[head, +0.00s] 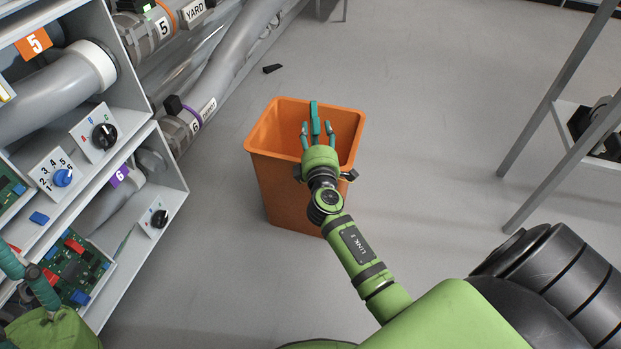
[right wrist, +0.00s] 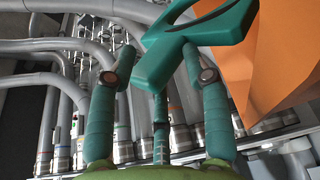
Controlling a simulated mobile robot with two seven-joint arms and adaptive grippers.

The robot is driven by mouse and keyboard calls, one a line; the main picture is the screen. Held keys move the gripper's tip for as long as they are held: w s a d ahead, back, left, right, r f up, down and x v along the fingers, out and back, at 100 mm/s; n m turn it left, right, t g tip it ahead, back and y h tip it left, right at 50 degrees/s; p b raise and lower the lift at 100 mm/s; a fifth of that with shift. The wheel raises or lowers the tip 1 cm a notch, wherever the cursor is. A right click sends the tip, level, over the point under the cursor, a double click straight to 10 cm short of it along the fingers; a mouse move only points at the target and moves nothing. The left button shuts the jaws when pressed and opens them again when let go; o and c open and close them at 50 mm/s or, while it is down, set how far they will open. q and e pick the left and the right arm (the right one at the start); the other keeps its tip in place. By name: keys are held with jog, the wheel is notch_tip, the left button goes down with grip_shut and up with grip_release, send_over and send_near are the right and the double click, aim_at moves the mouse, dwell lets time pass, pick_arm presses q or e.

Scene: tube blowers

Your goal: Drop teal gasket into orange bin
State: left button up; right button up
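The orange bin (head: 283,190) stands on the floor in the middle of the head view, its open top facing up. My right gripper (head: 317,128) is over the bin's opening. The teal gasket (head: 314,108) shows upright between its fingers. In the right wrist view the gasket (right wrist: 200,45), a forked flat piece, sits at the fingertips and touches the fingers; the orange bin (right wrist: 285,60) is at the right. My left gripper (head: 28,280) is at the lower left, partly cut off, and its opening is unclear.
A grey shelf unit (head: 172,185) with pipes, knobs and circuit boards stands at the left. Large pipes (head: 230,60) run behind it. A metal frame (head: 560,90) stands at the right. The floor around the bin is mostly clear, with a small black piece (head: 272,69) behind it.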

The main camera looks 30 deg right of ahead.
jog(key=v, duration=1.2)
jog(key=shift+r, duration=0.1)
